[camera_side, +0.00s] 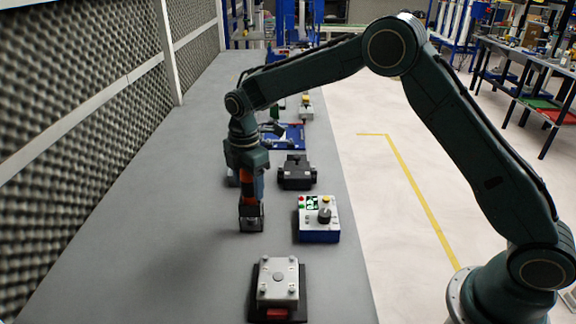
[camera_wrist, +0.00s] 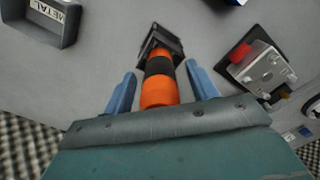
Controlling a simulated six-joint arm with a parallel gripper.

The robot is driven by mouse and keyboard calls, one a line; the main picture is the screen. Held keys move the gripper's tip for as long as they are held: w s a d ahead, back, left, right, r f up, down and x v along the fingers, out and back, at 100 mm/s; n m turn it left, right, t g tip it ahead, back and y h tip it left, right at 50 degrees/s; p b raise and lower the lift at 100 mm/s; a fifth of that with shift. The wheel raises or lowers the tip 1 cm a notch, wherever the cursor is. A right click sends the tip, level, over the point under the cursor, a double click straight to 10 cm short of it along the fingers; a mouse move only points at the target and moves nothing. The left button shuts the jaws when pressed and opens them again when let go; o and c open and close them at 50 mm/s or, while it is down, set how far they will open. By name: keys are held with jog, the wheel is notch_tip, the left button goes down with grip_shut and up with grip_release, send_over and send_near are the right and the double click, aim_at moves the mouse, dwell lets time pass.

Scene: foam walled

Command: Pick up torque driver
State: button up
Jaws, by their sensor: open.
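The torque driver has an orange and black banded grip, in the wrist view (camera_wrist: 160,90) and in the side view (camera_side: 249,190). It stands in a dark square holder (camera_wrist: 158,40), which also shows on the bench in the side view (camera_side: 251,219). My gripper (camera_wrist: 160,70) is open, with one blue finger on each side of the driver's grip. Gaps show between the fingers and the grip. In the side view my gripper (camera_side: 247,168) points down over the driver and hides its upper end.
A metal block on a black base (camera_side: 278,280) lies near the front. A control box with buttons (camera_side: 318,222) and a black fixture (camera_side: 296,174) stand to the right. A bin labelled METAL (camera_wrist: 42,20) is in the wrist view. A foam wall (camera_side: 90,130) borders the bench's left.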

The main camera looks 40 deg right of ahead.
jog(key=c, duration=1.1)
jog(key=shift+r, duration=0.2)
notch_tip(320, 180, up, 20)
jog(key=shift+f, duration=0.15)
dwell(0.5)
jog(key=shift+r, duration=4.45)
jog(key=shift+a, duration=0.1)
